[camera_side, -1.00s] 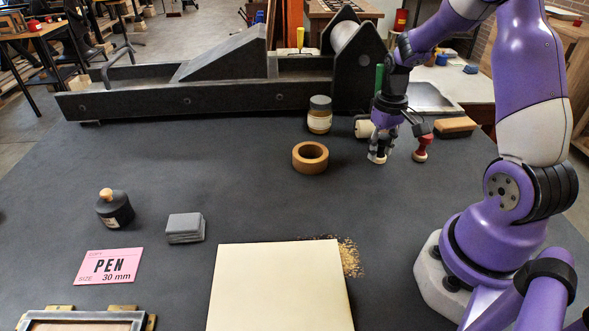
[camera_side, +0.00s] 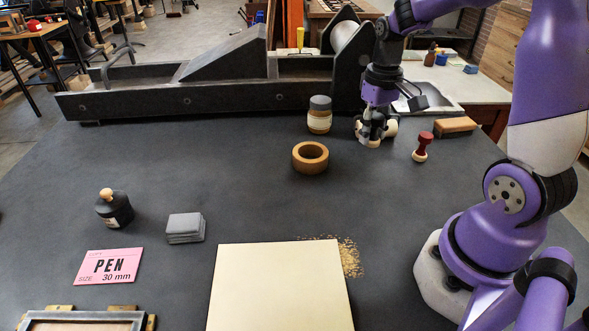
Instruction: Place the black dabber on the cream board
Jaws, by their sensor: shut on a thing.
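The black dabber (camera_side: 114,209), a squat dark body with a light wooden knob, stands upright on the dark table at the left. The cream board (camera_side: 281,288) lies flat at the front centre, with nothing on it. My gripper (camera_side: 368,138) is at the back right, far from both. It points down and is shut on a small cream cylinder (camera_side: 390,127), which shows beside the fingers and is partly hidden by them. I cannot tell whether the cylinder touches the table.
Grey blocks (camera_side: 185,228) and a pink card (camera_side: 108,266) lie near the dabber. The table's middle is clear.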

